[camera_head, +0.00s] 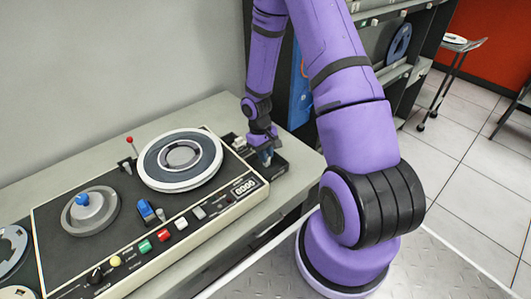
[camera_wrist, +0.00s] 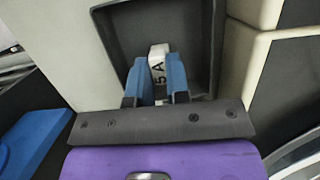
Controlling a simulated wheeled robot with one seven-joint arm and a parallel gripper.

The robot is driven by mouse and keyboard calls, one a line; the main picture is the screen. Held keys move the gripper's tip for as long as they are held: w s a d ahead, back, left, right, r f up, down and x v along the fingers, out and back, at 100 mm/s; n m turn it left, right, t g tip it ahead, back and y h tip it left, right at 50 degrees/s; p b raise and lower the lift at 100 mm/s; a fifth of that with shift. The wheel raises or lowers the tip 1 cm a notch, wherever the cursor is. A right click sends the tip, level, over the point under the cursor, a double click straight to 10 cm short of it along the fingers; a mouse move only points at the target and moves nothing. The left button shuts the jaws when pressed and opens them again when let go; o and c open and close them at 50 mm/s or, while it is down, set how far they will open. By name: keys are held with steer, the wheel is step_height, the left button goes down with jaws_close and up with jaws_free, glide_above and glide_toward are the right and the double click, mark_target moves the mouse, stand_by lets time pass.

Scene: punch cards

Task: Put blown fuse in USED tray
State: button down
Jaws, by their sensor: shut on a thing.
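My gripper (camera_head: 265,157) is at the right end of the grey counter, pointing down at a dark tray (camera_head: 281,164). In the wrist view my blue fingers (camera_wrist: 157,78) are shut on a small pale fuse (camera_wrist: 157,53) marked "5 A". The fuse sticks out past the fingertips, over the dark recess of the tray (camera_wrist: 118,30). I cannot tell whether it touches the tray floor. No USED label is readable, and I cannot see whether the fuse is blown. The fuse is too small to make out in the head view.
A tape deck (camera_head: 215,222) with a large reel (camera_head: 180,160), a red-topped lever (camera_head: 130,142) and coloured buttons stands left of the tray. The grey counter (camera_head: 85,158) is bare behind it. A rack (camera_head: 410,70) stands to the right, beyond my arm.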

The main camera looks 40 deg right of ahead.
steer(key=shift+x, duration=0.8)
steer(key=c, duration=1)
jaws_free()
steer(key=shift+w, duration=0.2)
steer(key=shift+c, duration=1)
steer(key=shift+s+r+v, duration=0.1)
steer(key=shift+s+v, duration=0.2)
steer(key=shift+v, duration=1)
steer(key=shift+s+r+v, duration=0.1)
steer(key=shift+s+v, duration=0.2)
steer(key=shift+v, duration=0.95)
steer(key=shift+s+r+v, duration=0.1)
steer(key=shift+s+v, duration=0.25)
steer(key=shift+v, duration=0.95)
